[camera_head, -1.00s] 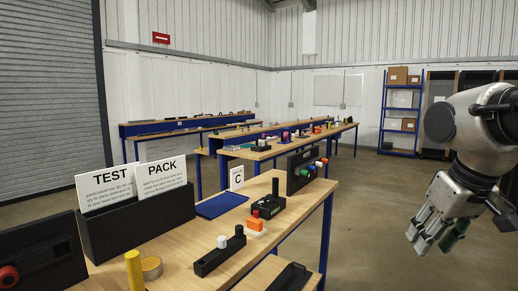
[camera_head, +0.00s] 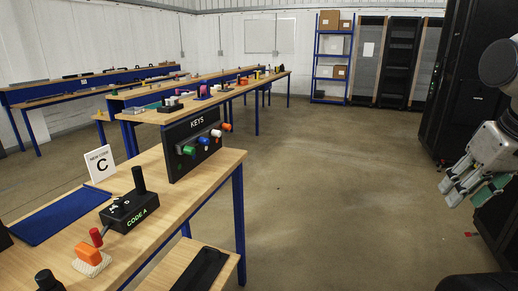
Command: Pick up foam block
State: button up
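An orange block (camera_head: 88,253) rests on a pale, rough-looking pad (camera_head: 92,267) near the front left of the wooden bench. I cannot tell for sure which of the two is the foam block. My gripper (camera_head: 466,192) hangs at the right edge, over the floor, far from the bench and apart from these pieces. Green patches show at its fingers. I cannot tell whether they are finger parts or a held thing.
The bench (camera_head: 165,217) also holds a black CODE A box (camera_head: 128,212), a blue mat (camera_head: 60,217), a KEYS panel (camera_head: 190,143) and a C sign (camera_head: 100,164). A black rack (camera_head: 475,90) stands right. Open floor (camera_head: 335,190) lies between.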

aim_at(169, 103)
jog(key=i+l+z, duration=0.3)
jog(key=i, duration=0.65)
jog(key=i+z, duration=0.3)
jog(key=i, duration=0.65)
jog(key=i+j+u, duration=0.1)
jog(key=i+u, duration=0.2)
jog(key=i, duration=0.25)
jog(key=i+u, duration=0.3)
jog(key=i, duration=0.3)
jog(key=i+l+u, duration=0.3)
jog(key=i, duration=0.25)
jog(key=i+l+u, duration=0.25)
jog(key=i, duration=0.3)
jog(key=i+j+u, duration=0.15)
jog(key=i+u, duration=0.3)
jog(key=i, duration=0.15)
jog(key=i+u, duration=0.45)
jog(key=i, duration=0.15)
jog(key=i+l+u, duration=0.4)
jog(key=i, duration=0.2)
jog(key=i+j+u, duration=0.1)
jog(key=i+j, duration=0.35)
jog(key=i, duration=0.3)
jog(key=i+j+u, duration=0.15)
jog(key=i+j+z, duration=0.1)
jog(key=i+j, duration=0.2)
jog(key=i, duration=0.15)
